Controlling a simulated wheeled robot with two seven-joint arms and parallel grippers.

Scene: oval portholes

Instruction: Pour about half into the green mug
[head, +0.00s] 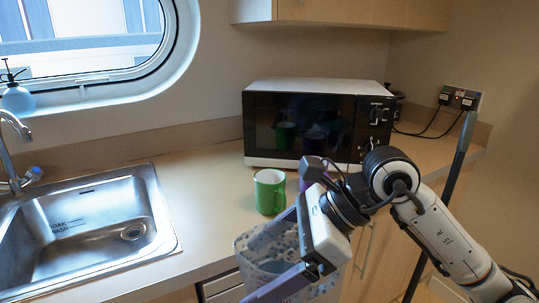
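The green mug (269,191) stands upright on the counter in front of the microwave, its handle to the right. A purple mug (309,172) is just right of it, partly hidden by my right gripper. My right gripper (263,258) has its fingers on two sides of a pale container with a blue-grey pattern (254,246). It holds the container in front of the counter's front edge, nearer to me than the green mug and apart from it. The container's contents and exact tilt cannot be told. My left gripper is not in view.
A black-fronted microwave (300,125) stands behind the mugs. A steel sink (88,232) with a tap (14,150) is at the left, and a spray bottle (16,97) is on the sill. The counter between sink and green mug is clear.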

